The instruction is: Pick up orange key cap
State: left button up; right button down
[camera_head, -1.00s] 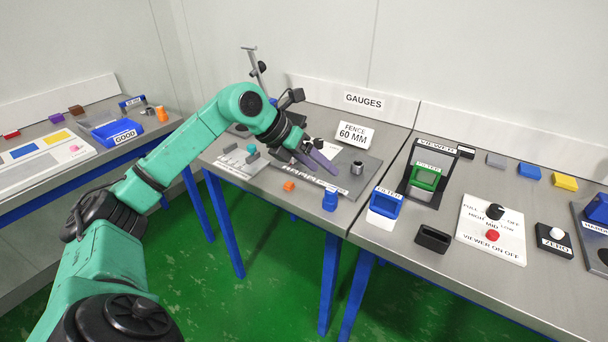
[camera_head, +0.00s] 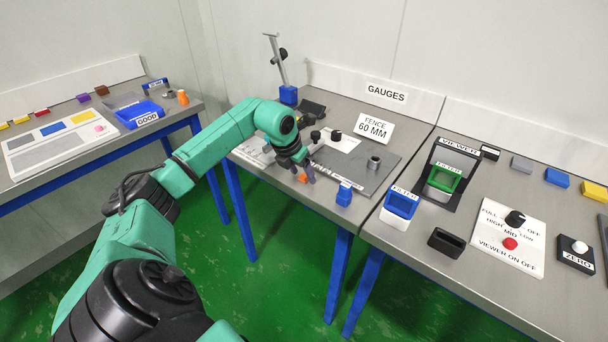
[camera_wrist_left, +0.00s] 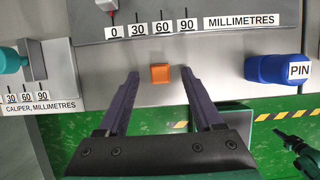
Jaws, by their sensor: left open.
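The orange key cap (camera_wrist_left: 160,73) is a small orange block on the grey bench in the left wrist view. It lies between and just beyond the fingertips of my left gripper (camera_wrist_left: 160,78), with a gap on both sides. In the head view the orange cap (camera_head: 303,178) shows near the bench's front edge, right at my left gripper (camera_head: 304,170). The left gripper is open and empty, pointing down at the cap.
A blue pin block (camera_wrist_left: 272,69) stands to the right. A ruled gauge plate (camera_wrist_left: 200,25) lies just behind the cap. A caliper with a teal piece (camera_wrist_left: 14,60) is at the left. The bench's front edge is close.

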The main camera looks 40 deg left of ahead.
pick_arm(q)
grip_shut()
jog(key=shift+r, duration=0.1)
